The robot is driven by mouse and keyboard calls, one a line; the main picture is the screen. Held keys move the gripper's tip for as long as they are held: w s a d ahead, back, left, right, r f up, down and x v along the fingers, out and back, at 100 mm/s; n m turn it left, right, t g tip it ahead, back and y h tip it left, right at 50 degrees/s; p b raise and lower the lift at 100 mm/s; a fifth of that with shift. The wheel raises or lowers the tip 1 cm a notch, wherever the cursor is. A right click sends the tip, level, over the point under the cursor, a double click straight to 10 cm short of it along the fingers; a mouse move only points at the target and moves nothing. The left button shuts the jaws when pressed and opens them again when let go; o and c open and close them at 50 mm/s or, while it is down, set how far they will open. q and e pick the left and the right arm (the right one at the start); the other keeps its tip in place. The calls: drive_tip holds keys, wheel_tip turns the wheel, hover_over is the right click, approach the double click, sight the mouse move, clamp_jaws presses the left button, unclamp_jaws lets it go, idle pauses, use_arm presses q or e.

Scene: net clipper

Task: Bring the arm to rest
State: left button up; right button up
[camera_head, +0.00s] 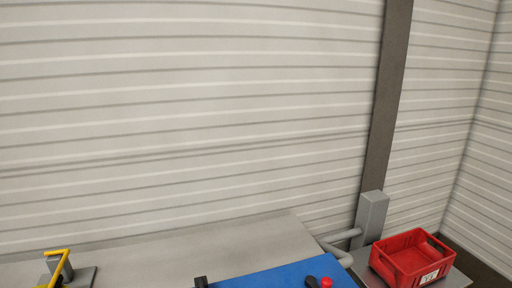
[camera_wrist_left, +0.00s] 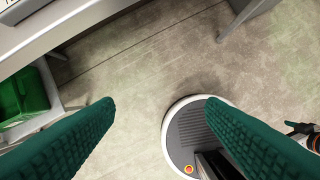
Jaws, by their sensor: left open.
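My left gripper (camera_wrist_left: 160,103) shows in the left wrist view as two green ribbed fingers spread wide apart. The gap between them is empty, with bare floor and part of my round base beyond it. Neither arm shows clearly in the head view. My right gripper cannot be made out in either view.
In the head view, a grey table (camera_head: 180,255) carries a blue mat (camera_head: 275,276), a yellow-handled device (camera_head: 58,268) and a red-tipped dark item (camera_head: 325,283). A red crate (camera_head: 412,260) stands at right. A green crate (camera_wrist_left: 22,100) shows in the wrist view.

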use_arm(q)
drive_tip(key=s+f+g, duration=0.1)
drive_tip(key=s+f, duration=0.1)
drive_tip(key=f, duration=1)
drive_tip(key=s+f, duration=0.2)
drive_tip(key=f, duration=1)
drive_tip(key=s+a+f+g, duration=0.1)
drive_tip(key=s+a+f, duration=0.2)
drive_tip(key=s+f, duration=1)
drive_tip(key=shift+s+f, duration=0.2)
drive_tip(key=shift+s, duration=0.75)
